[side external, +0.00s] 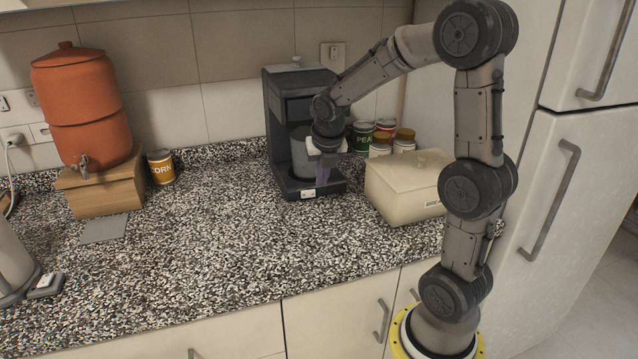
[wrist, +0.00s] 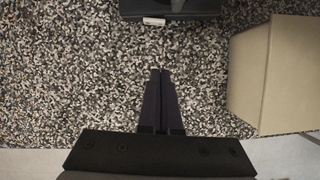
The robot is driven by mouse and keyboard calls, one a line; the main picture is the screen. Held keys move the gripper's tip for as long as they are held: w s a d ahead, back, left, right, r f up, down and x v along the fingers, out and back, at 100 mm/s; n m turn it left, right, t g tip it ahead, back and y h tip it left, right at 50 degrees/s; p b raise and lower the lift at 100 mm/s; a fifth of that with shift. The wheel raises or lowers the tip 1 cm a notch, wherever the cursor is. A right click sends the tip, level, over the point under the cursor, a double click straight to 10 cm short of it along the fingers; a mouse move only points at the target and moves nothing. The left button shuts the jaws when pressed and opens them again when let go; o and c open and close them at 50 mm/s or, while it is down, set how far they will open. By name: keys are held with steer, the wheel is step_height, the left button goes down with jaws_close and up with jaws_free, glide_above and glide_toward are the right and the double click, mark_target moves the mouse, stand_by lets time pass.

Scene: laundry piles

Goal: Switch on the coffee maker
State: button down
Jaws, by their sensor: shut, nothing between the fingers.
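The coffee maker (side external: 288,95) is dark grey and stands upright against the back wall, with a grey carafe (side external: 302,152) inside it, partly hidden by my arm. A small white switch (side external: 308,194) sits on the front of its base. In the wrist view the front edge of the base (wrist: 190,14) and the white switch (wrist: 154,21) show at the top. My gripper (side external: 323,181) points down in front of the coffee maker. Its fingers (wrist: 160,72) are together and empty, over bare counter in the wrist view, with the switch beyond their tips.
A cream box (side external: 400,190) stands right of the coffee maker and also fills the right of the wrist view (wrist: 285,80). Several cans (side external: 384,136) stand behind it. A clay water dispenser (side external: 82,105) is at left. The counter (side external: 200,230) is clear in the middle.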

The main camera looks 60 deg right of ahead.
mark_target(308, 194)
steer(key=x, duration=0.9)
steer(key=shift+w+d+f, duration=0.1)
steer(key=shift+d+f, duration=0.05)
steer(key=shift+w+d, duration=0.7)
steer(key=shift+d, duration=0.25)
steer(key=shift+w+d, duration=0.4)
steer(key=shift+d, duration=0.1)
steer(key=shift+w+d, duration=0.2)
steer(key=shift+d, duration=0.15)
steer(key=shift+w+a, duration=0.3)
steer(key=shift+a, duration=0.45)
